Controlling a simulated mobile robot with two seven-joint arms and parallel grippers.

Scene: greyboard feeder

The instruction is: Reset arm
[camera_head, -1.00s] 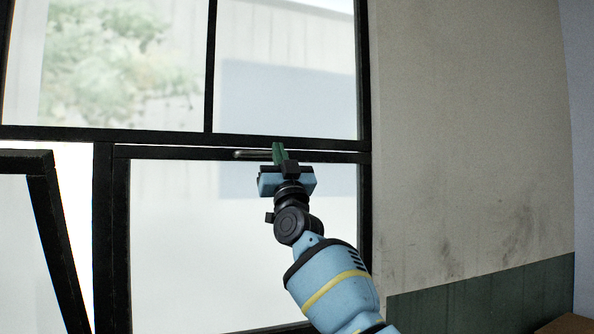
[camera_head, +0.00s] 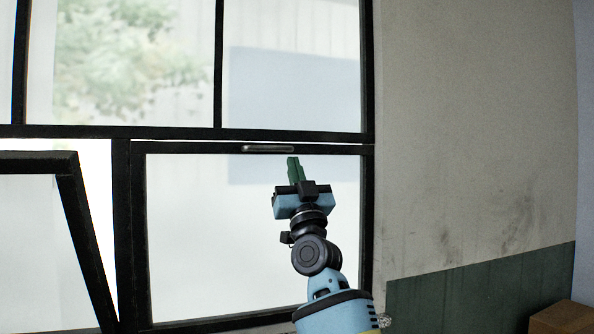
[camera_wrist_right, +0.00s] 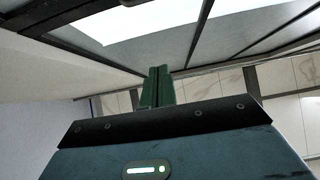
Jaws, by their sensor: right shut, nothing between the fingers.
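My right gripper (camera_head: 294,170) stands upright in front of the lower right window pane in the head view. Its green fingers are together with nothing between them. The fingertips are just below and right of the window handle (camera_head: 268,149), a short metal bar on the black top rail, and look apart from it. In the right wrist view the green fingers (camera_wrist_right: 158,86) also show closed and empty. My left gripper is not in either view.
The black-framed window (camera_head: 369,200) fills the left and middle. A sash (camera_head: 65,180) at the far left stands tilted open. A bare wall (camera_head: 470,130) with a green lower band is on the right. A cardboard box (camera_head: 560,318) sits at the bottom right corner.

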